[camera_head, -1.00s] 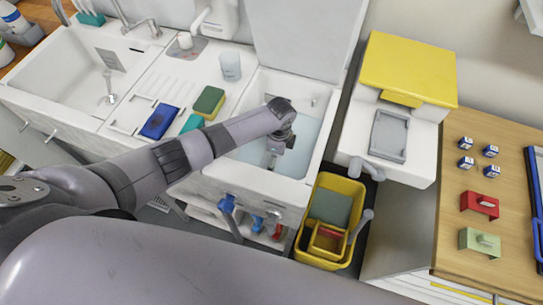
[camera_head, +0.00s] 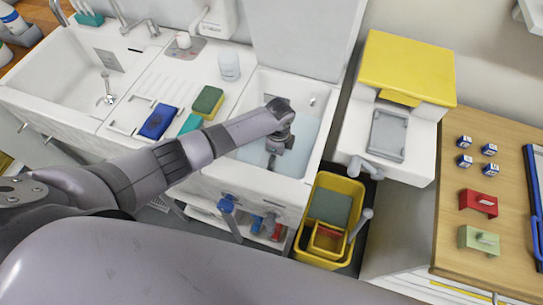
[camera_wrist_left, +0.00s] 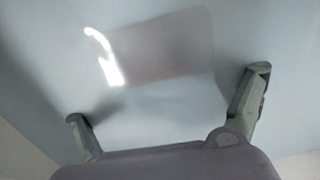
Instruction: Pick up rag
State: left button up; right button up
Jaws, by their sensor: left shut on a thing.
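My left gripper (camera_head: 271,160) reaches down into the right-hand basin (camera_head: 312,110), which holds pale blue water. In the left wrist view the fingers of the gripper (camera_wrist_left: 166,92) stand wide apart, one on each side of a faint greyish-brown patch (camera_wrist_left: 165,48) with a bright glare beside it. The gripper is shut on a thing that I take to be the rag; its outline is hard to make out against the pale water. My right gripper is not in view.
Left of the basin are a green and yellow sponge (camera_head: 208,101), a blue item (camera_head: 157,121) and a white cup (camera_head: 229,66). A white unit with a yellow lid (camera_head: 408,65) is at right.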

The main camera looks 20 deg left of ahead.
pick_arm(q)
jog(key=shift+r, duration=0.1)
jog(key=shift+r, duration=0.6)
notch_tip(320, 180, up, 26)
jog(key=p, duration=0.5)
jog(key=s+a+r+n+b, duration=0.1)
jog(key=s+a+n+b, duration=0.2)
jog(key=s+n, duration=0.4)
jog(key=s+a+r+n+b, duration=0.2)
jog(key=s+n, duration=0.5)
jog(key=n, duration=0.4)
jog(key=shift+a+r+b, duration=0.3)
jog(key=shift+a+b, duration=0.15)
jog(key=shift+a, duration=0.05)
jog(key=shift+w, duration=0.1)
